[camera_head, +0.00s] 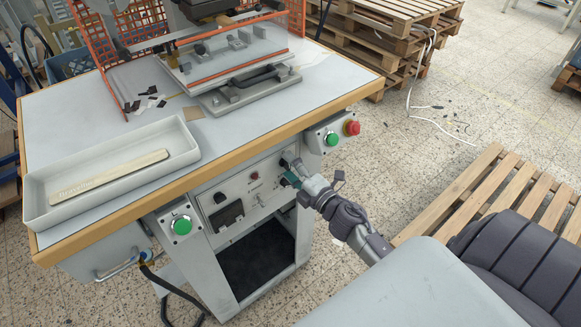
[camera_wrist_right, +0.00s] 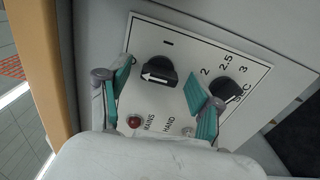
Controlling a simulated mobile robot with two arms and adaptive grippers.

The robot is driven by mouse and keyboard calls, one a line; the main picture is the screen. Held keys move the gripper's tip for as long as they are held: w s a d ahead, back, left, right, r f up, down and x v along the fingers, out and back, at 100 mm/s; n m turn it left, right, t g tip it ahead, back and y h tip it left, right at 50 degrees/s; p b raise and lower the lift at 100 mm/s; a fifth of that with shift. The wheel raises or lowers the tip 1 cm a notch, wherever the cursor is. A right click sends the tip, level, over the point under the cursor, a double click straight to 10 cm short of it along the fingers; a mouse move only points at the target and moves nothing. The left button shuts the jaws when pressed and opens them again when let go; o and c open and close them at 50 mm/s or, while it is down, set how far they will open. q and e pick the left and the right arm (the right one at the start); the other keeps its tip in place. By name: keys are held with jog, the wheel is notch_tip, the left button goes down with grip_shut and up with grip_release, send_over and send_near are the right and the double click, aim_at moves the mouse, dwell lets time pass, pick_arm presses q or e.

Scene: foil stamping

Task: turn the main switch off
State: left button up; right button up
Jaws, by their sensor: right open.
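The main switch (camera_wrist_right: 158,73) looks to be a black rotary knob on the pale control panel, with an "I" mark above it in the right wrist view. Its white pointer faces left in that view, away from the mark. My right gripper (camera_wrist_right: 158,81) is open, with its teal fingers on either side of the knob and a small gap visible at each side. In the head view my right gripper (camera_head: 290,178) is at the right part of the panel (camera_head: 237,187), partly covering it. My left gripper is not in view.
A second black knob (camera_wrist_right: 225,90) marked in seconds sits close to the right finger. A red lamp (camera_wrist_right: 135,122) labelled MAINS is below the switch. A green button (camera_head: 332,139) and a red button (camera_head: 352,128) are on a box above right. The table edge (camera_head: 215,172) overhangs the panel.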

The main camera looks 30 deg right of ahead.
jog(key=shift+s, duration=0.15)
jog(key=s+d, duration=0.1)
jog(key=s, duration=1)
jog(key=shift+s, duration=0.35)
